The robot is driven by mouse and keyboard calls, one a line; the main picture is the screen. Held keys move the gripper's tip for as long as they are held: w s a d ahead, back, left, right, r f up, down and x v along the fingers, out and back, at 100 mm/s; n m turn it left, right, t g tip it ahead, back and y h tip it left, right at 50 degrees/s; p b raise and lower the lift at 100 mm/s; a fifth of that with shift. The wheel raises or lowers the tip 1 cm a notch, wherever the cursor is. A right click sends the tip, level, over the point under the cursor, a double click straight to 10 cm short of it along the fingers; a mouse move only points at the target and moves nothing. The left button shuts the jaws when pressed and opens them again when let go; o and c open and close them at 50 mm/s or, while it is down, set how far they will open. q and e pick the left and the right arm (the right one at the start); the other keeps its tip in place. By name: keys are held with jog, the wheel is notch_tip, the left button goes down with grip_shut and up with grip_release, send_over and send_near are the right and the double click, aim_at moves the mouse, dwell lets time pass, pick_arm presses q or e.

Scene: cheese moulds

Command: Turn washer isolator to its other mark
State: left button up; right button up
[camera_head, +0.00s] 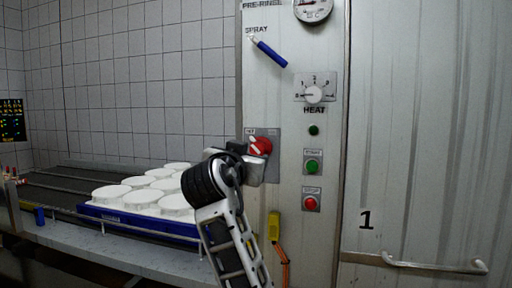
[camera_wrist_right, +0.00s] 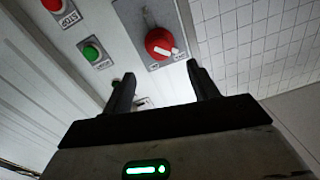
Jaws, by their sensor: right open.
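The washer isolator is a red rotary knob (camera_head: 260,146) on a grey plate on the pale control panel, left of the start and stop buttons. In the right wrist view the knob (camera_wrist_right: 157,42) shows whole, with a white pointer stripe on its face. Small labels sit at the plate's edges, too small to read. My right gripper (camera_wrist_right: 158,78) is open and empty, its two fingers pointing at the panel just short of the knob and apart from it. In the head view my right gripper (camera_head: 240,158) partly covers the plate. My left gripper is not in view.
A green button (camera_head: 312,166) and a red stop button (camera_head: 311,203) are right of the isolator. The heat dial (camera_head: 313,94) and blue spray lever (camera_head: 271,54) are above. A yellow pendant (camera_head: 274,226) hangs below. White moulds (camera_head: 139,198) fill a blue tray (camera_head: 142,225) at left.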

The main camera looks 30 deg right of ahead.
aim_at(257, 150)
jog(key=p+x, duration=0.2)
jog(key=x, duration=0.6)
jog(key=shift+w+d, duration=0.25)
jog(key=c, duration=1)
